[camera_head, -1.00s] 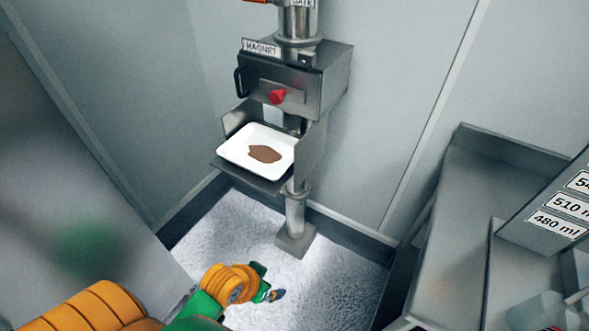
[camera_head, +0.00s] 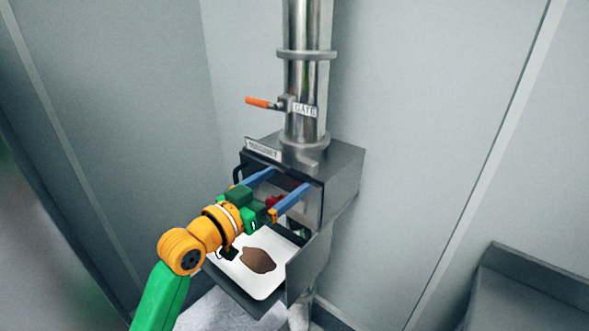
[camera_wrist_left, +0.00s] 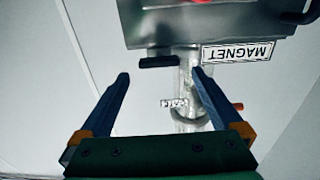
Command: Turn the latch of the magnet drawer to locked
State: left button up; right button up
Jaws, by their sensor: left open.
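The magnet drawer is in the grey metal housing (camera_head: 343,182) under the MAGNET label (camera_head: 263,150). Its red latch (camera_head: 272,201) shows only in part behind my left gripper (camera_head: 290,178), so I cannot tell which way it points. The gripper is open, its two blue fingers reaching toward the drawer front on either side of the latch area; contact is not clear. In the left wrist view, upside down, the housing (camera_wrist_left: 165,22) lies beyond the open fingers, with a bit of red latch (camera_wrist_left: 201,1) at the top edge. My right gripper is not in view.
A white tray (camera_head: 228,268) with brown powder sits on a metal shelf below the drawer, under my left wrist. A black handle (camera_head: 237,173) is at the drawer's left. Above stand the steel pipe (camera_head: 307,118) and orange gate lever (camera_head: 257,102).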

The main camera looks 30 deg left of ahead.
aim_at(294, 177)
pick_arm(q)
jog(key=w, duration=0.3)
jog(key=shift+w+d+f, duration=0.1)
jog(key=shift+d, duration=0.05)
jog(key=shift+w+f, duration=0.15)
jog(key=shift+w, duration=0.1)
jog(key=shift+s, duration=0.3)
jog(key=c, duration=1.3)
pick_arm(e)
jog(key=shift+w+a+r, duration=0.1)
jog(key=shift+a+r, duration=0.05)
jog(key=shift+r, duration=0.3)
